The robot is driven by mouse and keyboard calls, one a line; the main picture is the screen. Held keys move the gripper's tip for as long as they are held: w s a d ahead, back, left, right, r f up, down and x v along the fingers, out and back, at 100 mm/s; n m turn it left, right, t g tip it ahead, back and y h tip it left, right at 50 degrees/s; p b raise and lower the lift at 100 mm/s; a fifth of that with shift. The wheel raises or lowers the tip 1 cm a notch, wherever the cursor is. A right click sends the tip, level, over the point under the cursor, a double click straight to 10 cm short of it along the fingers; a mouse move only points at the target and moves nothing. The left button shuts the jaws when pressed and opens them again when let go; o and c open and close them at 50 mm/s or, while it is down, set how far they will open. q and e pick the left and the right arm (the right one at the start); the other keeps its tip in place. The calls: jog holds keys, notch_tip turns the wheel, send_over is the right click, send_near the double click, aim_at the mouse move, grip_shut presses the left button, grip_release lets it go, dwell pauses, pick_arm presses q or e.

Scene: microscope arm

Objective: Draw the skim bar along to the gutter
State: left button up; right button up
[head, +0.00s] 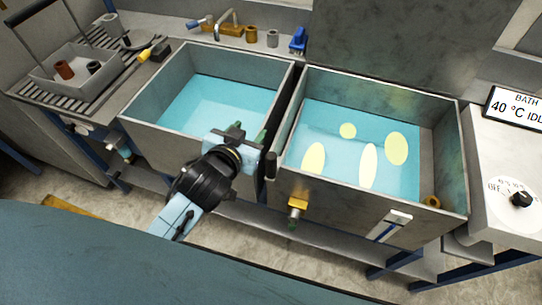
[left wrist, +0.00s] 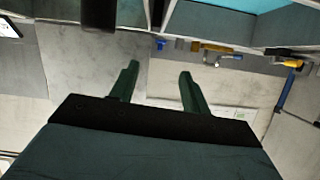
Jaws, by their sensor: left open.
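The right tank (head: 365,82) holds blue liquid with several pale yellow patches (head: 396,149) on it. A dark upright cylinder (head: 270,166), perhaps the skim bar's handle, stands at the tank's front left corner. A dark bar end (left wrist: 98,12) shows at the top of the left wrist view. The bar itself I cannot make out clearly. A grey strip (head: 427,160) along the tank's right inner side looks like the gutter. My left gripper (head: 250,136) is open and empty, just left of the dark cylinder and apart from it. Its green fingers (left wrist: 158,72) have nothing between them. My right gripper is out of view.
The left tank (head: 165,72) holds blue liquid. A yellow valve (head: 298,203) juts from the right tank's front. A brass ring (head: 432,201) sits at its front right corner. A control box with a dial (head: 520,199) stands at the right.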

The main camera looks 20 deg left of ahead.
pick_arm(q)
jog(key=w+d+r+m+t+h, duration=0.25)
jog(key=d+r+h, duration=0.25)
jog(key=r, duration=0.4)
jog(key=w+d+r+m+t+h, duration=0.1)
jog(key=d+r+m+t+h, duration=0.25)
jog(key=d+r, duration=0.4)
jog(key=s+d+r+m+g+h, duration=0.7)
jog(key=s+d+m+g+h, duration=0.15)
jog(key=m+g+h, duration=0.55)
jog(key=m+g+y+p, duration=0.1)
jog(key=m+g+y, duration=0.4)
jog(key=y, duration=1.8)
send_near(271, 155)
jog(key=shift+n+g, duration=0.3)
jog(key=shift+n, duration=0.3)
jog(key=f, duration=0.8)
jog(key=f+p, duration=0.1)
jog(key=f, duration=0.3)
jog(key=shift+w+f, duration=0.15)
jog(key=shift+w, duration=0.1)
